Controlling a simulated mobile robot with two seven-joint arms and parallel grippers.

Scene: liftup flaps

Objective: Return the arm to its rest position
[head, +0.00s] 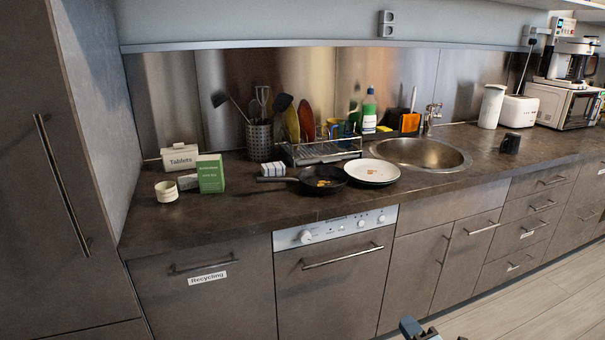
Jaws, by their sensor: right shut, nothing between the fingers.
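My right gripper (418,330) shows only in part at the bottom edge of the head view, right of the middle. It is low in front of the cabinet doors and apart from the counter. It is shut and empty. The rest of my right arm is out of frame. My left gripper and left arm are not in view.
The brown counter (210,220) runs across the view, with a black pan (325,180), white plates (371,171), a dish rack (325,150) and a round sink (415,154). Closed drawers and a dishwasher (335,285) are below. Wooden floor (540,310) is clear at lower right.

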